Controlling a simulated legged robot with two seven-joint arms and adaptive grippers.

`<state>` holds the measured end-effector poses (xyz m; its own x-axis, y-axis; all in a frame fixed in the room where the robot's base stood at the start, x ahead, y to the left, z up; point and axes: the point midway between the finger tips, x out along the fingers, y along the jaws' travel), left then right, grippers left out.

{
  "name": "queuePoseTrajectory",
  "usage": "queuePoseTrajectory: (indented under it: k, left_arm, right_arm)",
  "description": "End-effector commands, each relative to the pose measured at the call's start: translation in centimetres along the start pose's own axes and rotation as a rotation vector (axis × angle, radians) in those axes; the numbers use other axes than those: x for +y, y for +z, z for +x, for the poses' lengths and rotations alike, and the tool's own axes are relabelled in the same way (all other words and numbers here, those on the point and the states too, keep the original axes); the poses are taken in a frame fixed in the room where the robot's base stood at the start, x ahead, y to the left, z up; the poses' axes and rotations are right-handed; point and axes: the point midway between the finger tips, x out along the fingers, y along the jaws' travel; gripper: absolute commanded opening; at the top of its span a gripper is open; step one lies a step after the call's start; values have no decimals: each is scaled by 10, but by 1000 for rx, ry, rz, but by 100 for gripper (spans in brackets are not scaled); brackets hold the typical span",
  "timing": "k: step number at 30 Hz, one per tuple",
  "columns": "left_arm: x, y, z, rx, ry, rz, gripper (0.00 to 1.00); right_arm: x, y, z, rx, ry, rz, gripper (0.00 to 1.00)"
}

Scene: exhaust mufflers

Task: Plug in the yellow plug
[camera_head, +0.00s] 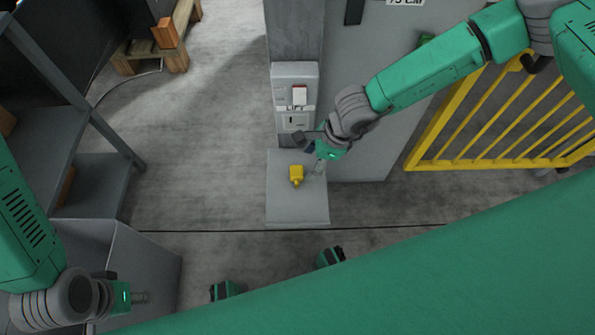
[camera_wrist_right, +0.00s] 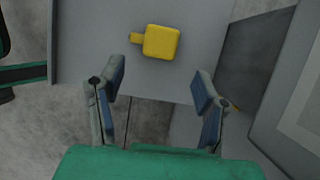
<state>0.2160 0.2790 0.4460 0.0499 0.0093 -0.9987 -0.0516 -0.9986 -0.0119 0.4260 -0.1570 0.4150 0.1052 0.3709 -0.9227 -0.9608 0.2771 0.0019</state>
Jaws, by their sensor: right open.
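The yellow plug (camera_head: 296,174) lies on a small grey shelf (camera_head: 297,212) below a grey socket box (camera_head: 294,90) on a column. In the right wrist view the plug (camera_wrist_right: 162,42) lies on the shelf surface, beyond and between the fingertips, apart from them. My right gripper (camera_wrist_right: 157,85) is open and empty. In the head view my right gripper (camera_head: 312,150) is just above and right of the plug, near the column. My left gripper (camera_head: 143,298) is at the lower left, far from the plug; its fingers are too small to judge.
A yellow railing (camera_head: 500,125) stands at the right. A grey shelving rack (camera_head: 95,165) and a grey bin (camera_head: 140,262) are at the left. A wooden pallet (camera_head: 160,45) lies at the back left. The floor between the rack and the small shelf is clear.

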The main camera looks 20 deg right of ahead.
Motion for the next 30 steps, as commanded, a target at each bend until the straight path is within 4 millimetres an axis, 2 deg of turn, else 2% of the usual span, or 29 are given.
queuePoseTrajectory:
  k: [5,9,13,24,25,28,29,30]
  left_arm:
    - [0,0,7,0,0,0,40]
    - [0,1,23,0,0,0,40]
    - [0,2,31,0,0,0,40]
    - [0,2,30,0,0,0,40]
    - [0,2,30,0,0,0,40]
    - [0,2,30,0,0,0,40]
    - [0,2,30,0,0,0,40]
    - [0,2,30,0,0,0,40]
  right_arm:
    - [1,16,9,-1,1,-4,59]
    - [2,12,37,0,3,-1,59]
    - [1,12,55,-1,1,-1,59]
    - [0,13,55,-1,0,-1,59]
    - [0,13,55,-1,0,-1,52]
    - [0,14,55,-1,0,-1,16]
    - [0,14,55,-1,0,-1,9]
    - [0,13,55,-1,0,-1,9]
